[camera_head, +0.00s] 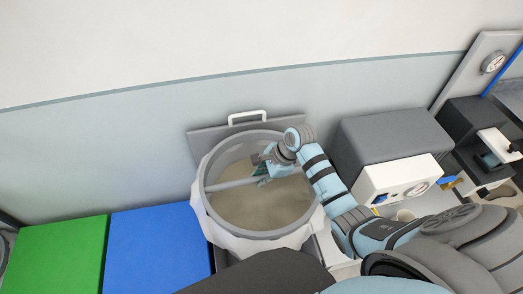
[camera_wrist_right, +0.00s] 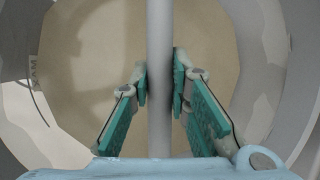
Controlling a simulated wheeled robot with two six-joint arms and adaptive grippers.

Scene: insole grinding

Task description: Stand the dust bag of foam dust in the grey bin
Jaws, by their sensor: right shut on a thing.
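The dust bag (camera_head: 216,236) is a white bag hung on a round grey ring (camera_head: 262,236), in the middle of the head view. Tan foam dust (camera_head: 258,210) shows inside it. A grey bar (camera_head: 230,184) crosses the ring's opening. My right gripper (camera_head: 264,174) is shut on this bar, reaching in from the right. The right wrist view shows its green-padded fingers (camera_wrist_right: 160,80) on both sides of the upright-looking bar (camera_wrist_right: 160,30), with dust behind. I cannot make out the grey bin for certain. My left gripper is not in view.
A grey panel with a white handle (camera_head: 247,115) stands behind the bag. A grey and white machine (camera_head: 392,142) stands to the right. Blue (camera_head: 160,245) and green (camera_head: 58,252) flat-topped blocks lie left. A wall closes off the back.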

